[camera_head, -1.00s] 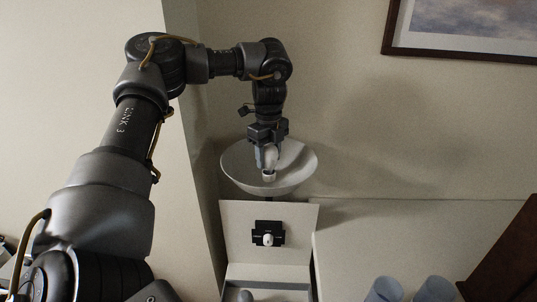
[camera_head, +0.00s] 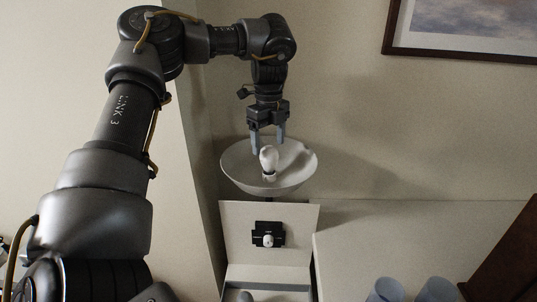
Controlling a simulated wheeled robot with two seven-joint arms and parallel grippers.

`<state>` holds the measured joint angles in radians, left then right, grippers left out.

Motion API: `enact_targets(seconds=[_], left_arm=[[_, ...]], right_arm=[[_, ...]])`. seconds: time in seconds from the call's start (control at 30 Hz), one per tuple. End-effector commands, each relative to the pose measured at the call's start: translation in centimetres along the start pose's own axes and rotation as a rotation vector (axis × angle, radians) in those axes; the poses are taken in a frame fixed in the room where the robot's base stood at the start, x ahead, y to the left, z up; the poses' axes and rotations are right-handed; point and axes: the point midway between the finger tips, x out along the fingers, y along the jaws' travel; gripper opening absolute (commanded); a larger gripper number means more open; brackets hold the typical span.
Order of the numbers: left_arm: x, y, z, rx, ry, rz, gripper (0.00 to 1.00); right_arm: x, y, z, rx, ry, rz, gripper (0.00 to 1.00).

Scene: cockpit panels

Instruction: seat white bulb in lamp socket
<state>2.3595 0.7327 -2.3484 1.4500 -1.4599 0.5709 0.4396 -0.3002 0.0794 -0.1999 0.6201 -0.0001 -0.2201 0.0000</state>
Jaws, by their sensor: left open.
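The white bulb (camera_head: 268,157) stands upright in the middle of a wide white lamp bowl (camera_head: 238,172). Its base meets a small white lamp socket (camera_head: 269,176) at the bowl's centre; how deep it sits I cannot tell. My left gripper (camera_head: 268,148) is open, pointing down from above. Its two pale fingers are spread at the bulb's upper end, clear of most of the glass. My right gripper is not in view.
A white panel with a black switch plate (camera_head: 268,235) stands below the bowl. A white counter (camera_head: 420,230) extends to the right, with two bluish cups (camera_head: 436,290) at its front. A framed picture (camera_head: 470,28) hangs at upper right.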

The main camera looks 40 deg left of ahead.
Motion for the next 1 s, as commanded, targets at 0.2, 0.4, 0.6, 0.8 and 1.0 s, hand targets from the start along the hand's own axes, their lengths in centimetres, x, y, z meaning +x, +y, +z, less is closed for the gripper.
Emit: enact_targets(seconds=[0.2,0.4,0.6,0.8,1.0], left_arm=[[-3.9,0.0,0.0,-0.001,-0.002,-0.001,0.72],[-5.3,0.0,0.0,-0.001,0.000,0.000,0.72],[-5.4,0.0,0.0,0.000,0.001,0.001,0.72],[-5.4,0.0,0.0,0.000,0.001,0.001,0.72],[-5.4,0.0,0.0,0.000,0.001,0.001,0.72]], right_arm=[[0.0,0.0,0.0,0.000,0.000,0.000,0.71],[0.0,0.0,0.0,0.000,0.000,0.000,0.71],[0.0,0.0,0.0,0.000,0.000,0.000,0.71],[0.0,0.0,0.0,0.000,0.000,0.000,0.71],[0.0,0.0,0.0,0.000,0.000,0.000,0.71]])
